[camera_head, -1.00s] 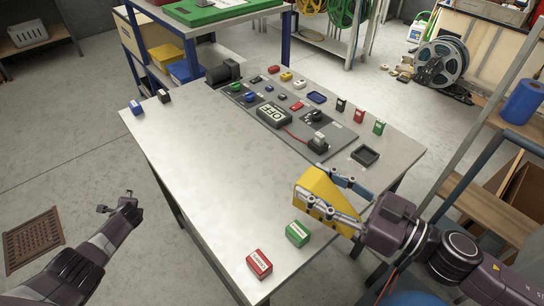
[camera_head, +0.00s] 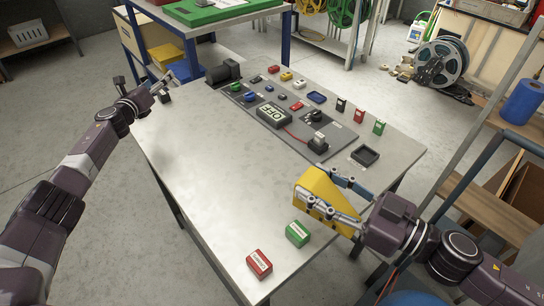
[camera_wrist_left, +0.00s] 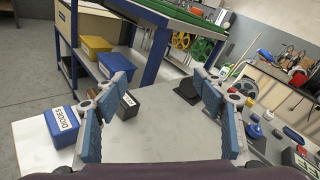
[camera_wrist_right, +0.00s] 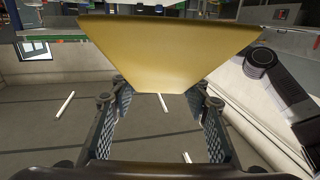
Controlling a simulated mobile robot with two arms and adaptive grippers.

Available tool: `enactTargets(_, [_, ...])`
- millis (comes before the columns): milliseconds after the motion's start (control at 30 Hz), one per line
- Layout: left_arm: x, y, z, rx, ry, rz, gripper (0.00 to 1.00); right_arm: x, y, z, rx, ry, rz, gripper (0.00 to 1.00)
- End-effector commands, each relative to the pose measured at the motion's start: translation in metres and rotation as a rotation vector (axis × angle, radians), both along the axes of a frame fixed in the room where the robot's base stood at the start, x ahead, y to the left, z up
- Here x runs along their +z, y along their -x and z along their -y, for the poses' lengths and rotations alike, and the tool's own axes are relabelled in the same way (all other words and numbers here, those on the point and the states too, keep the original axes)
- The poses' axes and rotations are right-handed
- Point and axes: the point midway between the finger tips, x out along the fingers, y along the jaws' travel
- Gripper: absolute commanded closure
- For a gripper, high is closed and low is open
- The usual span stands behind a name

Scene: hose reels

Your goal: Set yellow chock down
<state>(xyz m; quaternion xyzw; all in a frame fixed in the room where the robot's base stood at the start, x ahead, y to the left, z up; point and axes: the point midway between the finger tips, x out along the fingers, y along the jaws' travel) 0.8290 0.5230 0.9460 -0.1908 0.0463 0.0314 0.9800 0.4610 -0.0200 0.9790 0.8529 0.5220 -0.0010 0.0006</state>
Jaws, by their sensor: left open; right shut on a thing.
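The yellow chock (camera_head: 318,190) is held by my right gripper (camera_head: 322,198) above the table's right-hand edge. Its broad yellow face (camera_wrist_right: 170,50) fills the upper right wrist view, between the two fingers. Whether it touches the table (camera_head: 215,180) is hard to tell; it seems raised. My left gripper (camera_head: 147,82) is open and empty over the table's far left corner. In the left wrist view its spread fingers (camera_wrist_left: 160,95) have a dark box (camera_wrist_left: 127,106) and a blue box labelled DIODES (camera_wrist_left: 62,127) close by.
A red box (camera_head: 260,263) and a green box (camera_head: 298,234) stand at the table's near end. A grey panel with an OFF display (camera_head: 272,115) and a square black tray (camera_head: 365,155) lie toward the far right. The table's middle is clear. A shelf rack (camera_head: 470,165) stands to the right.

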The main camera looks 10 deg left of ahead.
Motion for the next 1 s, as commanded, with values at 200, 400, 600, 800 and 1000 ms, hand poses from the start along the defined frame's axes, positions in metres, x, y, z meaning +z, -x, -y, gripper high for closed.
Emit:
enactTargets(200, [0.030, -0.006, 0.130, -0.373, -0.075, 0.060, 0.36, 0.001, 0.000, 0.000, 0.001, -0.001, 0.002, 0.96])
enactTargets(400, [0.048, 0.023, 0.245, -0.728, -0.155, 0.111, 0.36, 0.001, 0.000, 0.000, 0.001, -0.001, 0.002, 0.96])
enactTargets(600, [0.058, 0.085, 0.346, -1.112, -0.252, 0.158, 0.36, 0.001, 0.000, 0.000, 0.001, -0.001, 0.002, 0.96])
enactTargets(800, [0.055, 0.171, 0.416, -1.509, -0.359, 0.193, 0.36, 0.001, 0.000, 0.000, 0.001, -0.001, 0.002, 0.96])
enactTargets(1000, [0.046, 0.253, 0.444, -1.862, -0.460, 0.206, 0.36, 0.001, 0.000, 0.000, 0.001, -0.001, 0.002, 0.96])
